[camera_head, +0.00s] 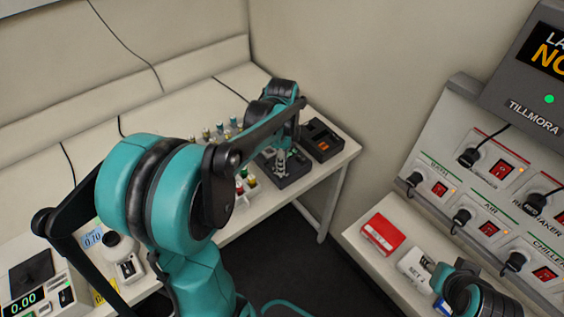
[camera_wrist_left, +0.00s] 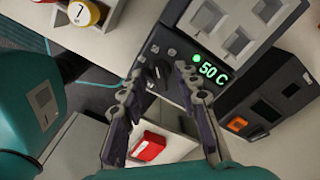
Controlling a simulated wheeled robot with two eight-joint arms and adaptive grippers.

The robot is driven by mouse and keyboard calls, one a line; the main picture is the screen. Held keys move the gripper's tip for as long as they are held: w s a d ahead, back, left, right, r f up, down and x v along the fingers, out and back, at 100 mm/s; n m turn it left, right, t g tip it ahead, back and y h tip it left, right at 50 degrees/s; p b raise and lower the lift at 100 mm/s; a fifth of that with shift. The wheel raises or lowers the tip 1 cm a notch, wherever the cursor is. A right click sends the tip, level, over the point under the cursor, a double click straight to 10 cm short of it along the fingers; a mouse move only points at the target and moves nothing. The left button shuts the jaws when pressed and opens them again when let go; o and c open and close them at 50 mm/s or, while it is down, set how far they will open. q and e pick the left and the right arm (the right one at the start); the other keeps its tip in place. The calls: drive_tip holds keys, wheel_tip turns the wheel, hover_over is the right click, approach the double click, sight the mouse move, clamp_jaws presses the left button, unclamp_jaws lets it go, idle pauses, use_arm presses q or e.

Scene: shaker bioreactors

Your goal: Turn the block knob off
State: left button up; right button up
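The block heater (camera_wrist_left: 185,60) is a dark unit with a green lit display reading 50 C and a black knob (camera_wrist_left: 158,75) on its front panel. In the head view the dark block (camera_head: 290,174) stands near the right end of the white bench. My left gripper (camera_wrist_left: 165,84) is open, its two fingers on either side of the knob in the picture. Whether they touch it cannot be told. In the head view the left gripper (camera_head: 281,162) points down at the block. My right gripper (camera_head: 442,276) is partly in view at lower right, its fingers unclear.
A dark box with an orange part (camera_head: 322,140) stands right of the block. Several capped vials (camera_head: 222,130) stand behind my left arm. A red box (camera_head: 383,235) lies on the right bench, below a switch panel (camera_head: 448,196) with lit red switches and plugs.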

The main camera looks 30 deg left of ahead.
use_arm(q)
clamp_jaws()
